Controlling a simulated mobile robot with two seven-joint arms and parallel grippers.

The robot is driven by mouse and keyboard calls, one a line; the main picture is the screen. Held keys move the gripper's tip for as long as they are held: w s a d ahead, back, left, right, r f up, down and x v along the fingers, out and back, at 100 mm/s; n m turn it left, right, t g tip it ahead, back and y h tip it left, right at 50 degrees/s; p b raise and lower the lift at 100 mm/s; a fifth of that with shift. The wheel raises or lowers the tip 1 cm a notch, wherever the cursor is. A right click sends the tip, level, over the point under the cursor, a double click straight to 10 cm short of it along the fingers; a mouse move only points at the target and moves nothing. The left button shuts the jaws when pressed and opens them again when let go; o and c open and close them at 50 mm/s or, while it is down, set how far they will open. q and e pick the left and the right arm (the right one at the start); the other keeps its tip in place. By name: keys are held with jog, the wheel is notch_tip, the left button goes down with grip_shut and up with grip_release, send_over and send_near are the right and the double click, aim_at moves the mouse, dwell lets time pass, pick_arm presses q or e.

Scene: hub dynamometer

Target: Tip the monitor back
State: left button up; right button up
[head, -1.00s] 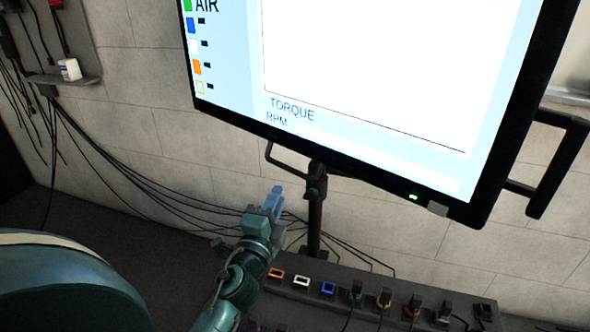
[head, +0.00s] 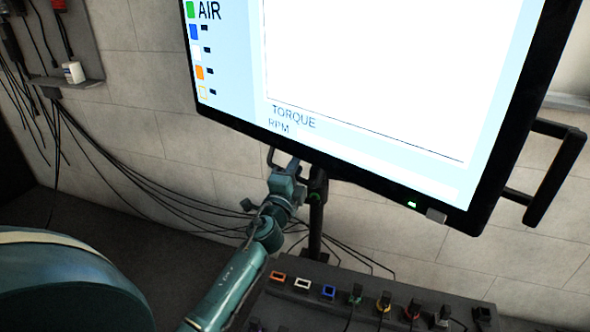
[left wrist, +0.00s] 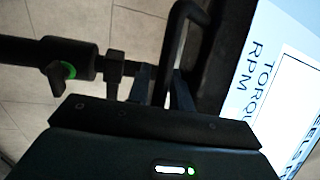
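The monitor (head: 365,75) is a large dark-framed screen, tilted in the head view, with TORQUE and RPM lettering low on it. It also shows at the right of the left wrist view (left wrist: 285,85). A dark bar handle (head: 272,158) sticks out under its lower left edge. My left gripper (head: 288,172) is up at this handle, beside the stand post. In the left wrist view the handle (left wrist: 177,38) runs down between the fingers of my left gripper (left wrist: 163,88), with a light gap beside one finger. My right gripper is in neither view.
A dark post (head: 316,215) holds the monitor from below. A panel (head: 365,285) with colored sockets and plugs lies beneath. A second bar handle (head: 560,175) is on the monitor's right. Black cables (head: 150,195) hang along the block wall.

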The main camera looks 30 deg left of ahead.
pick_arm(q)
jog(key=shift+c, duration=0.4)
grip_shut()
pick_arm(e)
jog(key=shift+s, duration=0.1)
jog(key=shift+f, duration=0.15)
